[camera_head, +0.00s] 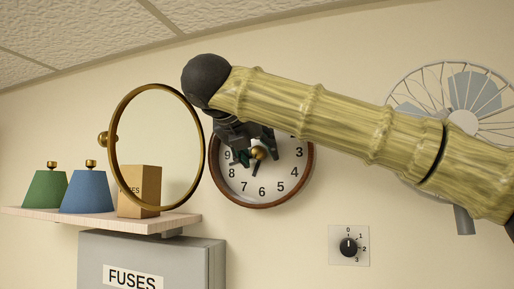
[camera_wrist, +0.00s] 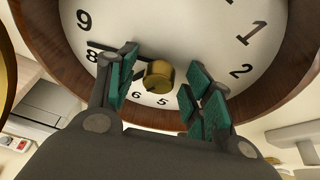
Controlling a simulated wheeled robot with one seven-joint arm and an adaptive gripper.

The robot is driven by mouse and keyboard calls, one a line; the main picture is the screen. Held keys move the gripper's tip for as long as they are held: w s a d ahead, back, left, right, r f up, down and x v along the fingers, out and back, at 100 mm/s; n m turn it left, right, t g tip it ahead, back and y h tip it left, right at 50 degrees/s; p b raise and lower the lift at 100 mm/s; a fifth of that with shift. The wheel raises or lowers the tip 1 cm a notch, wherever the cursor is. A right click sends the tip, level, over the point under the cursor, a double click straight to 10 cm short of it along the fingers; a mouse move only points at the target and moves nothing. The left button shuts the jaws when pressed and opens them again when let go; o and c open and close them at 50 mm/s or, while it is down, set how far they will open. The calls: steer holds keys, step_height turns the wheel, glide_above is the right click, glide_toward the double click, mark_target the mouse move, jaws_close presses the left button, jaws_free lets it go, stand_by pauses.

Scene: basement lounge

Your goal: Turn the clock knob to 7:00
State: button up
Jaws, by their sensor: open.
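The round wall clock (camera_head: 285,168) has a white face, black numerals and a brown wooden rim. Its brass knob (camera_head: 258,153) sits at the centre of the face; the knob also shows in the wrist view (camera_wrist: 159,77). My gripper (camera_head: 255,155) is in front of the clock, open, with one green-padded finger on each side of the knob. In the wrist view, gaps show between the knob and both fingers. A long dark hand (camera_wrist: 100,46) points between 8 and 9, partly behind the left finger. A short dark piece points down-left from the knob. The left finger hides the 7.
A shelf (camera_head: 185,221) holds two lampshades and a box above a grey fuse cabinet (camera_head: 212,262). A dial (camera_head: 348,246) is lower right; a fan (camera_head: 470,90) is behind my arm.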

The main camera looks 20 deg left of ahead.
steer(key=shift+s+r, duration=0.15)
steer(key=shift+s, duration=0.2)
steer(key=c, duration=1)
steer(key=b, duration=0.3)
steer(key=shift+f+m+b, duration=0.3)
steer(key=shift+m+b, duration=0.05)
steer(key=shift+m, duration=0.05)
steer(key=shift+r+y+b, duration=0.2)
steer(key=shift+y+b, duration=0.3)
steer(key=shift+b, duration=0.25)
steer(key=o, duration=1)
steer(key=shift+w+d, duration=0.1)
steer(key=shift+w, duration=0.05)
steer(key=shift+r, duration=0.1)
